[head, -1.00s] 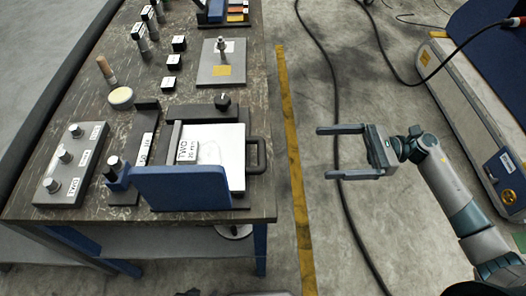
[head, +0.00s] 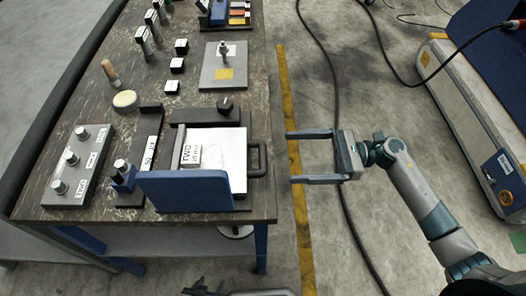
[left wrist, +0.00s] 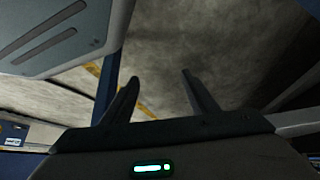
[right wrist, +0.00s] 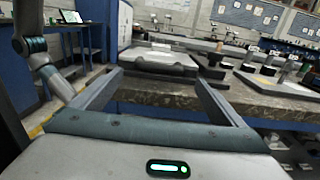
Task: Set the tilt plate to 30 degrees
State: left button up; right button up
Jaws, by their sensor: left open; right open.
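A white plate (head: 228,148) with a black handle on its right side lies on a dark base on the table; I cannot tell for certain that it is the tilt plate. A blue panel (head: 190,191) stands at its near edge, and a black knob (head: 225,104) at its far edge. My right gripper (head: 288,157) is open and empty, right of the handle and apart from it. The plate also shows ahead of it in the right wrist view (right wrist: 155,60). My left gripper (head: 203,287) is open, low at the bottom edge; the left wrist view shows its empty fingers (left wrist: 160,74).
Left of the plate are a slider with a blue block (head: 122,178) and a grey board (head: 58,192) with several knobs. A grey plate with a post (head: 212,75) lies behind. A black cable (head: 338,100) crosses the floor right of the table, where there is free room.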

aim_at(263, 155)
jog(key=a+p, duration=0.2)
jog(key=a, duration=0.6)
jog(key=shift+w+a+r+p, duration=0.1)
jog(key=shift+w+p, duration=0.05)
jog(key=shift+p, duration=0.15)
pick_arm(q)
jog(key=shift+s+a+f, duration=0.1)
jog(key=shift+s, duration=0.6)
jog(key=shift+s+a+f, duration=0.15)
jog(key=shift+s, duration=0.55)
jog(key=shift+s+a+f, duration=0.1)
jog(key=shift+s, duration=0.6)
pick_arm(e)
jog(key=shift+a, duration=0.6)
jog(key=c, duration=1.2)
pick_arm(q)
jog(key=shift+r+g, duration=0.1)
jog(key=shift+g, duration=0.2)
